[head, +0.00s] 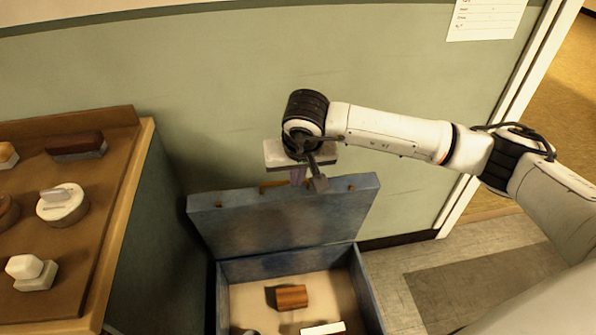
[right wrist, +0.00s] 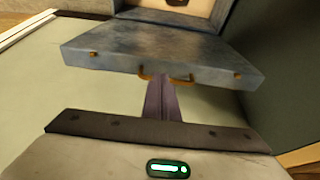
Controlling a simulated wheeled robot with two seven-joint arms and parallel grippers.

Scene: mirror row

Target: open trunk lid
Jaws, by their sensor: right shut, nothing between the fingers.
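The blue-grey trunk (head: 367,292) stands on the floor against the green wall. Its lid (head: 290,222) is raised, tilted up at the back, and the inside shows. An orange-brown handle (head: 272,184) sits on the lid's free edge; in the right wrist view the lid (right wrist: 165,52) shows its edge with the handle (right wrist: 165,77). My right gripper (head: 298,178) is at that edge beside the handle. Its purple fingers (right wrist: 163,102) are shut and empty; whether they touch the lid I cannot tell. My left gripper is out of view.
A brown block (head: 291,297) and a white item (head: 323,328) lie in the trunk. A table (head: 118,228) at the left bears several small objects, including a round white one (head: 63,204). Free floor (head: 440,270) lies to the right, by a doorway.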

